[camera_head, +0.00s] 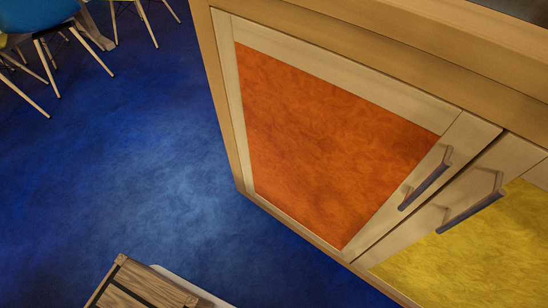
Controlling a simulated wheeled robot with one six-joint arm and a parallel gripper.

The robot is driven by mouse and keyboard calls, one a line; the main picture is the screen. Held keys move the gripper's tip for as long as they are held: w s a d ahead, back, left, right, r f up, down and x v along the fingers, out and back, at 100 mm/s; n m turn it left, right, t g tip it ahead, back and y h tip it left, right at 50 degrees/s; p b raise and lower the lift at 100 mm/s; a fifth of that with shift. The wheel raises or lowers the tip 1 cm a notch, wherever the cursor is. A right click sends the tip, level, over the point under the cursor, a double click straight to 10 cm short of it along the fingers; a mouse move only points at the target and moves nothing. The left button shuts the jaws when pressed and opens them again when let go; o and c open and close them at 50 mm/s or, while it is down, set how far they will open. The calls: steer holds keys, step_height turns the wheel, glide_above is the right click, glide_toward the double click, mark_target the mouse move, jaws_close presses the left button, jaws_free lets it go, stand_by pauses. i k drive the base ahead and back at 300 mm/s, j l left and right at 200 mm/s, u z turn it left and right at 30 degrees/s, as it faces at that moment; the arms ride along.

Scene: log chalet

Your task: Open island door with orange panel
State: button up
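The island door with the orange panel (330,145) fills the middle and right of the head view. It has a pale wood frame and looks shut, flush with the cabinet front. Its bar handle (425,187) is dark-faced and slanted, on the right side of the frame near the neighbouring door. My gripper is not in view, so its state and place do not show.
A door with a yellow panel (480,245) and its own handle (471,213) adjoins on the right. Chairs (45,35) stand at the upper left. A wooden box-like object (140,285) is at the bottom edge. The blue floor (160,170) left of the island is clear.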

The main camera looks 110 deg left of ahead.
mark_target(344, 149)
steer(key=j+u, duration=0.1)
steer(key=u, duration=2.95)
